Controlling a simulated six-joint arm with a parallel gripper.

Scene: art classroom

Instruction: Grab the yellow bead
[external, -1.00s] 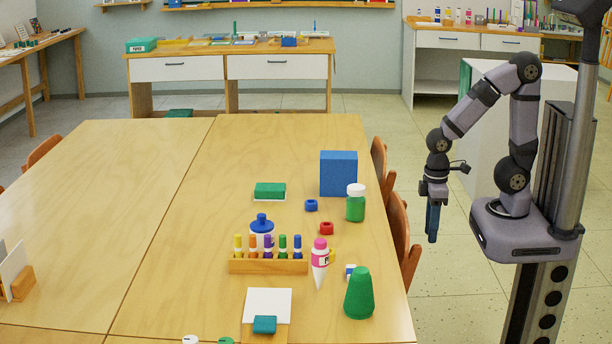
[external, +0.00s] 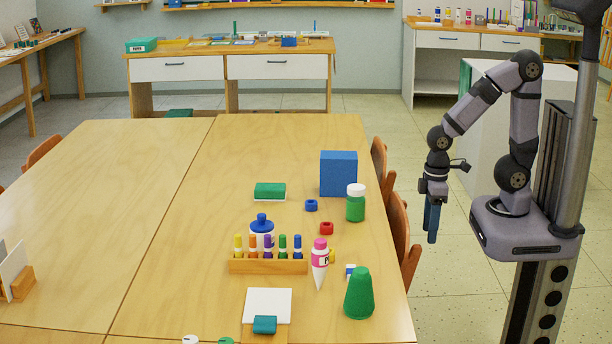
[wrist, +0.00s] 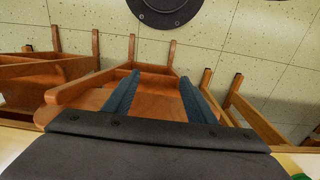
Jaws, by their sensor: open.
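A small yellow thing, likely the yellow bead (external: 332,256), shows at the right edge of the pink-capped white bottle (external: 319,268) in the external view. The bottle hides most of it. My gripper (external: 432,238) hangs pointing down beyond the table's right edge, well to the right of the bead and apart from it. Its two blue fingers are spread with nothing between them. In the wrist view the open fingers (wrist: 158,88) stand over wooden chairs and floor; the bead is not visible there.
A blue bead (external: 311,205) and a red bead (external: 327,228) lie farther back. Around are a green jar (external: 355,207), a blue box (external: 338,174), a green cone (external: 359,294) and a marker rack (external: 268,266). Chairs (external: 400,230) line the table's right edge. The table's left side is largely clear.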

